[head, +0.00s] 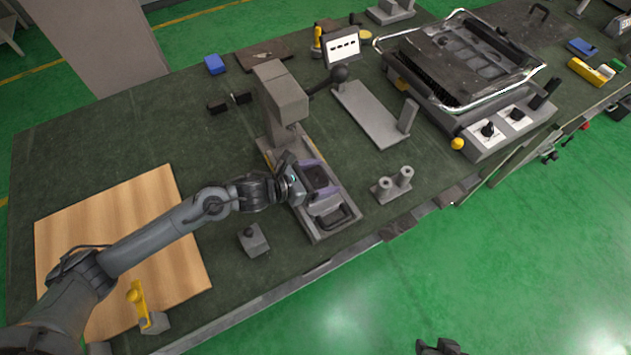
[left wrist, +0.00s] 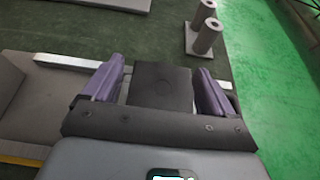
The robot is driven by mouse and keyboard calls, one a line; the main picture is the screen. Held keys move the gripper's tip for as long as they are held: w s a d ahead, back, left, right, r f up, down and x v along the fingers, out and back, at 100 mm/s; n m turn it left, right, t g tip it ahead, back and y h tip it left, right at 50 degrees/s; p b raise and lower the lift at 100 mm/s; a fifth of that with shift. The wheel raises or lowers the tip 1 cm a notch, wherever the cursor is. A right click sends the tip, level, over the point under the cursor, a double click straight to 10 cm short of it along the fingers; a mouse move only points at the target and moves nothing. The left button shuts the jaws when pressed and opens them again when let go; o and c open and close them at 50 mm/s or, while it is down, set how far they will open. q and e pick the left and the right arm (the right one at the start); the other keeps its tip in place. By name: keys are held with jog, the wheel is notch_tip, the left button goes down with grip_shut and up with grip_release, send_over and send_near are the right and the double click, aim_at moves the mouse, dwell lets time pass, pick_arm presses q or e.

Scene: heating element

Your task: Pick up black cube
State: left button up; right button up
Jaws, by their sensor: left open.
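My left gripper (head: 318,180) is over the near part of the grey press-like fixture (head: 327,222). Its two purple fingers are apart. In the left wrist view, a dark, square-faced block, which looks like the black cube (left wrist: 160,88), shows between the fingers of the left gripper (left wrist: 157,76), with a narrow gap on each side. Whether either finger touches it, I cannot tell. In the head view the block is mostly hidden by the gripper. A dark part at the bottom edge looks like my right gripper (head: 440,347), mostly cut off.
The fixture's tall grey column (head: 281,92) with a black-knobbed lever stands just behind the gripper. A twin-post grey block (head: 392,184) is to the right, and a small grey block (head: 254,240) to the left. A wooden board (head: 125,230) lies under my left arm.

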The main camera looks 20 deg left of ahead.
pick_arm(q)
jog(key=c, duration=1.4)
jog(key=shift+r, duration=0.15)
